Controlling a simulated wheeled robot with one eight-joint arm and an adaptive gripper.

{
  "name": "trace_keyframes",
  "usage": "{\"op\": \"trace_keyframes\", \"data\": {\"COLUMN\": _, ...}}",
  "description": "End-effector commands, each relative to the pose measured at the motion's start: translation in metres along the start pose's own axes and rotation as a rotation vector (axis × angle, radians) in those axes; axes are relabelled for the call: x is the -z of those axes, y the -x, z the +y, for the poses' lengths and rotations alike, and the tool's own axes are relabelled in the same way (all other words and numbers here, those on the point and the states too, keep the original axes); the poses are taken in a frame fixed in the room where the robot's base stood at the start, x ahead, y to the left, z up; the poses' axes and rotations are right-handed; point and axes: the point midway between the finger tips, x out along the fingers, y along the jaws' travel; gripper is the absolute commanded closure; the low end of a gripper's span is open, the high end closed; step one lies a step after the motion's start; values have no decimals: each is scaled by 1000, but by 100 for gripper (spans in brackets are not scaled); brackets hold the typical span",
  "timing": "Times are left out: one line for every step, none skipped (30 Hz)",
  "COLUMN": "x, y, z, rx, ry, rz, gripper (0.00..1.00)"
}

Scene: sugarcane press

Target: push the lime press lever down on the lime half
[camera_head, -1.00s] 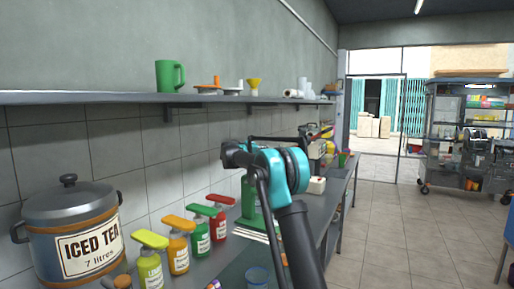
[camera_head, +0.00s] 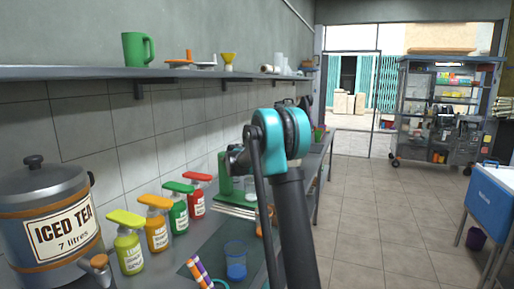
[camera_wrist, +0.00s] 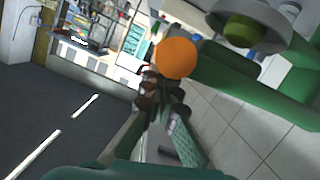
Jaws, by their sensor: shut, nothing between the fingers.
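The green lime press (camera_head: 224,172) stands on the counter, partly hidden behind my arm in the head view. In the wrist view its lever (camera_wrist: 228,72) runs in from the right and ends in an orange ball knob (camera_wrist: 175,58). A grey cup (camera_wrist: 268,18) of the press is at the top right, with an olive-green round piece (camera_wrist: 240,36), perhaps the lime half, showing at its opening. My gripper (camera_wrist: 160,84) is shut and empty, its fingertips close to the knob's lower edge in the picture. I cannot tell whether they touch. The head view hides my fingers.
Several pump bottles (camera_head: 157,228) and the iced tea pot (camera_head: 45,215) stand left of the press. A blue cup (camera_head: 236,262) and striped tubes (camera_head: 199,270) lie nearer on the counter. A shelf (camera_head: 90,75) runs along the wall above.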

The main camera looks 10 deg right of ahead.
Motion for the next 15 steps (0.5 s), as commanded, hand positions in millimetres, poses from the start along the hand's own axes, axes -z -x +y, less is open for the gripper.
{"op": "trace_keyframes", "data": {"x": -5, "y": -1, "z": 0, "rx": 4, "ry": -18, "rz": 0, "gripper": 100}}
{"op": "trace_keyframes", "data": {"x": -7, "y": -2, "z": 0, "rx": 7, "ry": -30, "rz": 0, "gripper": 100}}
{"op": "trace_keyframes", "data": {"x": -9, "y": -2, "z": 0, "rx": 11, "ry": -43, "rz": 1, "gripper": 100}}
{"op": "trace_keyframes", "data": {"x": -11, "y": -3, "z": -1, "rx": 14, "ry": -52, "rz": 1, "gripper": 100}}
{"op": "trace_keyframes", "data": {"x": -12, "y": -3, "z": -1, "rx": 16, "ry": -60, "rz": 1, "gripper": 100}}
{"op": "trace_keyframes", "data": {"x": -14, "y": -4, "z": -1, "rx": 18, "ry": -70, "rz": 1, "gripper": 100}}
{"op": "trace_keyframes", "data": {"x": -16, "y": -4, "z": -1, "rx": 19, "ry": -76, "rz": 0, "gripper": 100}}
{"op": "trace_keyframes", "data": {"x": -17, "y": -4, "z": -1, "rx": 20, "ry": -81, "rz": 0, "gripper": 100}}
{"op": "trace_keyframes", "data": {"x": -18, "y": -4, "z": -1, "rx": 21, "ry": -86, "rz": 0, "gripper": 100}}
{"op": "trace_keyframes", "data": {"x": -19, "y": -4, "z": -1, "rx": 22, "ry": -90, "rz": -1, "gripper": 100}}
{"op": "trace_keyframes", "data": {"x": -20, "y": -5, "z": -1, "rx": 23, "ry": -93, "rz": -1, "gripper": 100}}
{"op": "trace_keyframes", "data": {"x": -20, "y": -5, "z": -1, "rx": 23, "ry": -96, "rz": -2, "gripper": 100}}
{"op": "trace_keyframes", "data": {"x": -21, "y": -5, "z": -1, "rx": 23, "ry": -98, "rz": -3, "gripper": 100}}
{"op": "trace_keyframes", "data": {"x": -21, "y": -5, "z": -1, "rx": 23, "ry": -99, "rz": -3, "gripper": 100}}
{"op": "trace_keyframes", "data": {"x": -22, "y": -5, "z": -1, "rx": 23, "ry": -100, "rz": -4, "gripper": 100}}
